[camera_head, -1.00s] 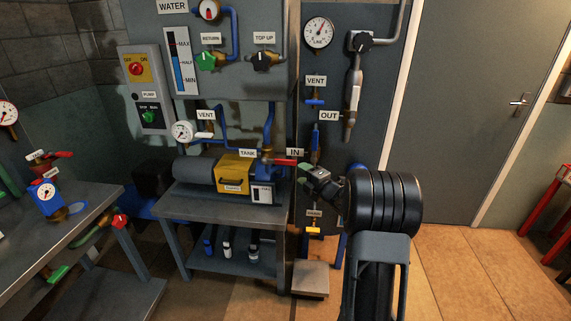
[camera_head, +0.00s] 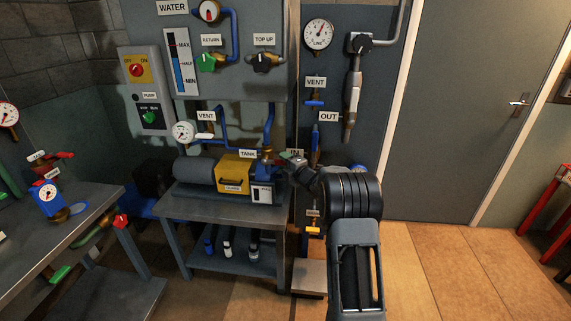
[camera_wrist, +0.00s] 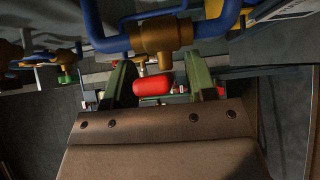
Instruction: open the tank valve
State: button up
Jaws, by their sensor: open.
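The tank valve's red handle (camera_wrist: 153,85) lies between the two green fingers of my gripper (camera_wrist: 158,78) in the wrist view. The fingers are open, one on each side of it, with gaps showing. The valve's brass body (camera_wrist: 162,37) sits beyond the handle on a blue pipe. In the head view, the brass valve (camera_head: 267,155) stands right of the TANK label (camera_head: 247,154). My gripper (camera_head: 288,158) reaches it from the right and hides most of the handle there. I cannot tell whether the fingers touch the handle.
The IN label (camera_head: 294,153) is partly covered by my gripper. A blue VENT valve (camera_head: 314,102) and pipes are on the panel to the right.

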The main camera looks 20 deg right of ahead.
jog(key=shift+c, duration=0.2)
grip_shut()
dwell(0.3)
